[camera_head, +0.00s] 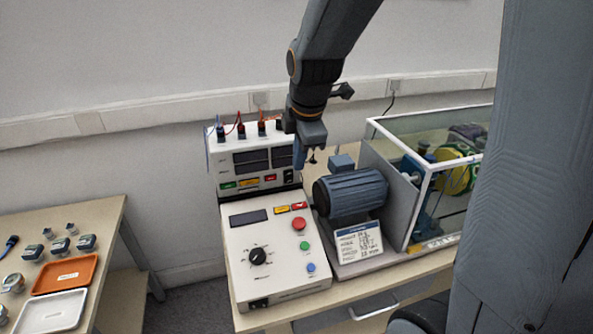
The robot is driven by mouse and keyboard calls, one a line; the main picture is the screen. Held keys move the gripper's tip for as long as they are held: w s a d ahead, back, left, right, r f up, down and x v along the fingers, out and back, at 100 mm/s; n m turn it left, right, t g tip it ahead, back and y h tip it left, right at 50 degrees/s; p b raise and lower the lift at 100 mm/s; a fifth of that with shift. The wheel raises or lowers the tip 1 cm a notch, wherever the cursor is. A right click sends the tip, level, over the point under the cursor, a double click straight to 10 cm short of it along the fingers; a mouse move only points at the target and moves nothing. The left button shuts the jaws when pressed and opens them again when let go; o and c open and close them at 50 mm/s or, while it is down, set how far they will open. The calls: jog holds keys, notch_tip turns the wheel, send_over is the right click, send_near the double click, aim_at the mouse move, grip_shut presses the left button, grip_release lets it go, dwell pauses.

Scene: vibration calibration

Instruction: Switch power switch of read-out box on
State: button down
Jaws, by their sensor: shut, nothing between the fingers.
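The read-out box (226,168) is the white upright unit at the back of the bench, with dark displays, small coloured labels and cables plugged in along its top. A small dark switch (289,176) sits at the lower right of its front; its position is too small to read. My gripper (300,163) points down in front of the box's right edge, just above the switch in the picture. It looks shut and empty, and covers part of the right display. I cannot tell whether it touches the box.
A sloped control console (285,265) with a knob and red, green and blue buttons stands in front. A motor (350,193) and a glass-walled case (415,215) are at right. A side table (105,225) at left holds an orange tray (66,275), a white tray (52,312) and small parts.

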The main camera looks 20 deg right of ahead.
jog(key=shift+s+r, duration=0.25)
jog(key=shift+r, duration=0.4)
jog(key=shift+b, duration=0.3)
jog(key=f+b, duration=0.1)
jog(key=b, duration=0.6)
jog(key=shift+f+b, duration=0.25)
jog(key=shift+b, duration=0.15)
jog(key=shift+b, duration=0.5)
jog(key=shift+s+b, duration=0.2)
jog(key=shift+b, duration=0.4)
